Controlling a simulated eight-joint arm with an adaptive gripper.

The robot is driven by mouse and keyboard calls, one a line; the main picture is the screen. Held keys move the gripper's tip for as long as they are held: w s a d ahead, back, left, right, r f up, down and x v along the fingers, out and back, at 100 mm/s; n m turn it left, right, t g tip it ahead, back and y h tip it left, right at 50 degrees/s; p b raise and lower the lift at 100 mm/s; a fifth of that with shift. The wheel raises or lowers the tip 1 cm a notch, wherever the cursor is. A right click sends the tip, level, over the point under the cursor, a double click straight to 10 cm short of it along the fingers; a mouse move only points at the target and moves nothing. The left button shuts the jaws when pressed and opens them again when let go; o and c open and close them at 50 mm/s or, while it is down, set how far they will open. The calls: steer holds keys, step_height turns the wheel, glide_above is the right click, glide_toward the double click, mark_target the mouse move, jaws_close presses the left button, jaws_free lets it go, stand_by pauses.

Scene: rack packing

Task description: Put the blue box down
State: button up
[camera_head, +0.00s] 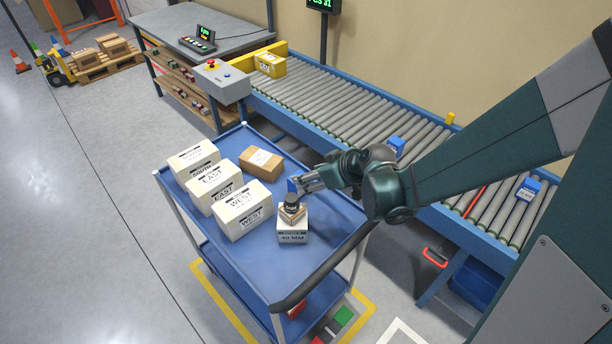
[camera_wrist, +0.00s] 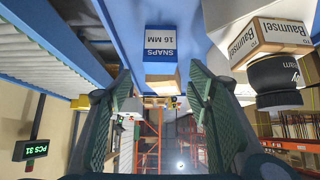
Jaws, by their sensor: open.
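The blue box (camera_wrist: 161,43), lettered "SNAPS 16 MM", shows upside down in the wrist view against the blue cart top, just ahead of my fingers. In the head view a small blue part of the box (camera_head: 292,187) shows at my fingertips, above the cart's right half; the rest is hidden. My gripper (camera_head: 305,182) is open. In the wrist view its two fingers (camera_wrist: 160,78) stand wide apart with nothing between them and the box beyond their tips. I cannot tell whether the box has any contact with a finger.
The blue cart (camera_head: 257,280) also bears white boxes (camera_head: 241,212), a brown carton (camera_head: 261,161) and, close to my gripper, a stack with a black-topped item (camera_head: 291,202) on a white box (camera_head: 292,235). A roller conveyor (camera_head: 340,105) behind carries small blue boxes (camera_head: 528,190).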

steer(key=shift+p+v, duration=0.3)
steer(key=shift+v, duration=1.5)
steer(key=s+d+r+m+h, duration=0.3)
steer(key=s+d+r+m, duration=0.1)
steer(key=s+d+r, duration=0.3)
steer(key=s+d+r+m+h, duration=0.3)
steer(key=s+d+r+m, duration=0.2)
steer(key=s+d+r, duration=0.3)
steer(key=s+d, duration=0.3)
steer(key=s, duration=0.3)
steer(key=shift+s+d+t, duration=0.3)
steer(key=shift+d+t, duration=0.05)
steer(key=shift+t, duration=0.05)
steer(key=shift+o, duration=0.5)
steer(key=shift+w, duration=0.1)
